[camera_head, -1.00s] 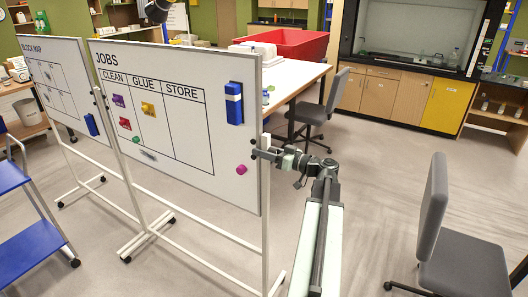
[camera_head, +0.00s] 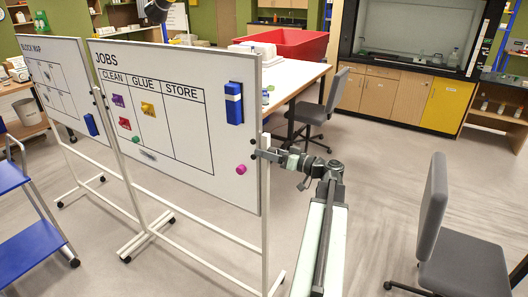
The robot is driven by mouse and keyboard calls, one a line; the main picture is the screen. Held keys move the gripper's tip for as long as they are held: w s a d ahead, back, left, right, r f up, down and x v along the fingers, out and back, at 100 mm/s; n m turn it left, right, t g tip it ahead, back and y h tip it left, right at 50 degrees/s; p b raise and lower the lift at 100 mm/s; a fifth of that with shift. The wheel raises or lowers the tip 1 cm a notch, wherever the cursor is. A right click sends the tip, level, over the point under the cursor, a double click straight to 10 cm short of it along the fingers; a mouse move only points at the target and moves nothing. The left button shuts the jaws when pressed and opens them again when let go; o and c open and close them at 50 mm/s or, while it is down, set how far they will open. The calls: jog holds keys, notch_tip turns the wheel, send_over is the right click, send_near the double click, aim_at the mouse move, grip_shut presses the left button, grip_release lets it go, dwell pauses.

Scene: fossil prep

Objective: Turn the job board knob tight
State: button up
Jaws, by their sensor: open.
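The white job board (camera_head: 190,150), headed JOBS with CLEAN, GLUE and STORE columns, stands on a white wheeled frame. At the board's right edge, by the frame's upright post (camera_head: 266,225), is my gripper (camera_head: 256,153). It is small and dark in this view, and its jaws are open. The knob at this side cannot be made out clearly; the gripper and the post edge cover or crowd that spot. I cannot tell whether the jaws are around the knob or only beside it. My arm reaches in from the lower right.
The board carries colored cards, a magenta magnet (camera_head: 241,169), a green magnet (camera_head: 136,140) and a blue holder (camera_head: 233,103). A block map board (camera_head: 62,80) stands left. A grey chair (camera_head: 455,240) stands right and another (camera_head: 317,110) behind. Floor between is clear.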

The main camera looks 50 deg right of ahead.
jog(key=v, duration=0.6)
jog(key=shift+s, duration=0.15)
jog(key=w+n, duration=0.1)
jog(key=w, duration=0.1)
jog(key=w+a+n, duration=0.1)
jog(key=w, duration=0.1)
jog(key=shift+w+a, duration=0.1)
jog(key=shift+w, duration=0.05)
dwell(0.4)
